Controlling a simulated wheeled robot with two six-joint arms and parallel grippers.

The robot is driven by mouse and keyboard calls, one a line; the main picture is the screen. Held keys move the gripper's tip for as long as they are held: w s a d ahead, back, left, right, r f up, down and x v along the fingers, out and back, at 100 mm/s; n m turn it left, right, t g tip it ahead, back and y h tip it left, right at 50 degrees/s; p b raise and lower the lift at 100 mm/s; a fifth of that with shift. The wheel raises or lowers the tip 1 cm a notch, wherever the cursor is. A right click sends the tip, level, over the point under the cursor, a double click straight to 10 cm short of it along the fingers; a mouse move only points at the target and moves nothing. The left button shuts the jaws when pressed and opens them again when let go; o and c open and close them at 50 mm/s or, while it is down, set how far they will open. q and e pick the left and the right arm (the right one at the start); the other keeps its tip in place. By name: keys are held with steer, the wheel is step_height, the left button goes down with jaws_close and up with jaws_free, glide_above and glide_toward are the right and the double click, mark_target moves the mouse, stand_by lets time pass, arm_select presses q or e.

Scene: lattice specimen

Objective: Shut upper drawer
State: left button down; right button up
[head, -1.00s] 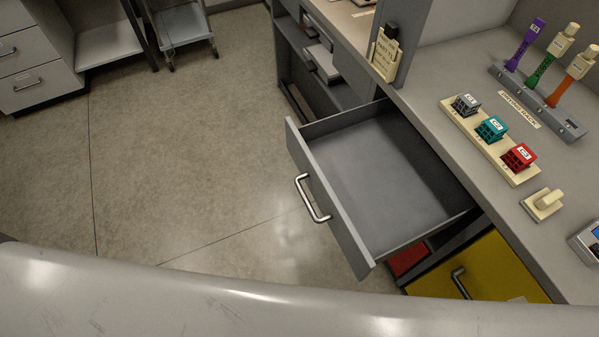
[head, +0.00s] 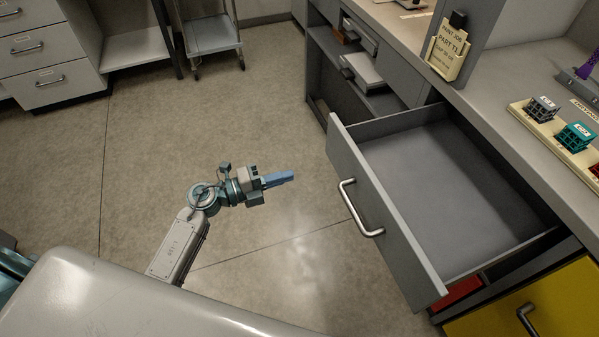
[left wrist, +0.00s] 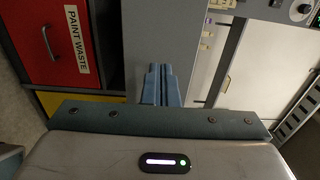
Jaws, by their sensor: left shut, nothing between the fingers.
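The upper drawer (head: 452,190) is grey, pulled far out of the bench and empty inside. Its front panel (head: 379,205) carries a silver bar handle (head: 358,211) facing left. My left gripper (head: 291,176) is shut and empty, to the left of the drawer front and apart from it, with its blue fingers pointing right. In the left wrist view the shut fingers (left wrist: 159,85) point toward a plain grey surface that I cannot name for sure. My right gripper is in neither view.
A red PAINT WASTE drawer (left wrist: 52,42) and a yellow front (head: 529,306) sit below the bench top. A rack of small lattice blocks (head: 558,128) stands on the bench. A cart (head: 211,36) is at the back. The floor left of the drawer is clear.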

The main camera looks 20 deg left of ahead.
mark_target(341, 159)
arm_select(q)
steer(key=p+x, duration=0.1)
steer(key=x, duration=1.1)
steer(key=shift+w+d+p, duration=0.25)
steer(key=shift+d+p, duration=0.05)
steer(key=shift+p, duration=0.1)
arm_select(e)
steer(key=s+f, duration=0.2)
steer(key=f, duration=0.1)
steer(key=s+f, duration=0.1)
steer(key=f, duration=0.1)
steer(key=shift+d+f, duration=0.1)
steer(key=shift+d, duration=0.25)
arm_select(q)
steer(key=shift+w, duration=0.1)
